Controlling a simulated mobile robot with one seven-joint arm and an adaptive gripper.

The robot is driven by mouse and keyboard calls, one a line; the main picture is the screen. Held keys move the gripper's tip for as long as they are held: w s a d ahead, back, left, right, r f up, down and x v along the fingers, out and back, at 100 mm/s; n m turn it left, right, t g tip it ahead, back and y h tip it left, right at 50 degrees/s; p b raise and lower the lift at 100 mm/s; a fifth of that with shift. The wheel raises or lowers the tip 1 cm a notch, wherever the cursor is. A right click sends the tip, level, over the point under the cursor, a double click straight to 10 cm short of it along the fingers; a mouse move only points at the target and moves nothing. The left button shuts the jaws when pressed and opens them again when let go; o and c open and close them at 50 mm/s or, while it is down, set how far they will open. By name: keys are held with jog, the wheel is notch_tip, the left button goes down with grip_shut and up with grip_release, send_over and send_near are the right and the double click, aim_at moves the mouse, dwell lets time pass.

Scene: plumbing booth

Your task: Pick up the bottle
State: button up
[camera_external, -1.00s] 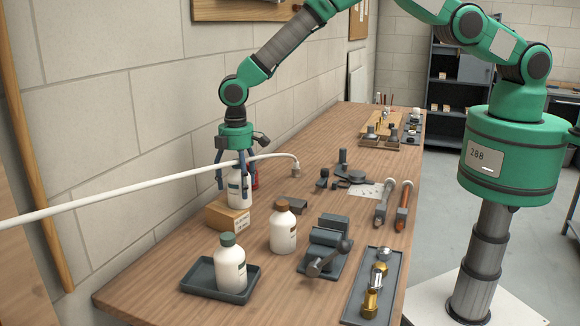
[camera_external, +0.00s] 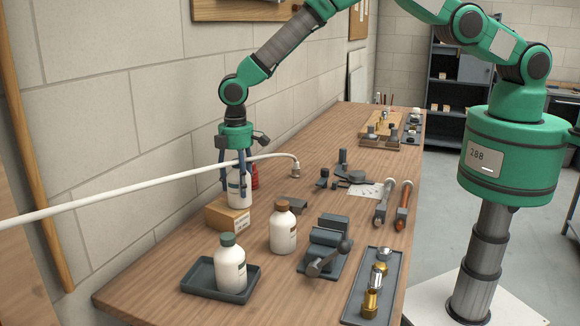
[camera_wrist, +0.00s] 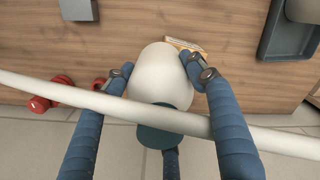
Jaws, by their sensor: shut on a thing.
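A white bottle (camera_external: 238,197) is between the fingers of my gripper (camera_external: 237,188), at the wall side of the bench. My gripper is shut on its sides. In the wrist view the bottle (camera_wrist: 160,75) shows its white body and a dark teal cap (camera_wrist: 160,138), with blue fingers on both sides. Its base is at the top of a cardboard box (camera_external: 221,217); I cannot tell if they touch. Two other white bottles stand nearby: one with a brown cap (camera_external: 283,230) on the bench, one with a green cap (camera_external: 230,268) in a dark tray (camera_external: 191,281).
A white pipe (camera_external: 120,190) crosses in front of my gripper and over the bottle in the wrist view (camera_wrist: 50,95). A red object (camera_external: 254,177) stands just behind. A vise (camera_external: 325,245) and a tray of fittings (camera_external: 347,312) lie to the right.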

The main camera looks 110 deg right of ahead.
aim_at(238, 173)
jog(key=shift+r, duration=0.8)
jog(key=shift+r+b, duration=0.45)
jog(key=shift+r, duration=0.4)
jog(key=s+a+b, duration=0.1)
jog(key=s+a, duration=0.1)
jog(key=s, duration=0.5)
jog(key=s+a+r+b, duration=0.1)
jog(key=s+a, duration=0.1)
jog(key=s, duration=0.6)
jog(key=shift+s+a+r, duration=0.15)
jog(key=shift+a+r, duration=0.05)
jog(key=shift+r, duration=0.1)
jog(key=shift+a+b, duration=0.1)
jog(key=shift+b, duration=0.3)
jog(key=shift+w+a+r+m+b, duration=0.1)
jog(key=shift+w+a+m+b, duration=0.2)
jog(key=shift+m+b, duration=0.35)
jog(key=shift+w+a+m+b, duration=0.25)
jog(key=shift+w+m+b, duration=0.2)
jog(key=shift+m, duration=0.45)
jog(key=shift+w+a+r+m+b, duration=0.1)
jog(key=shift+w+a+m+b, duration=0.2)
jog(key=shift+m+b, duration=0.35)
jog(key=shift+d, duration=0.1)
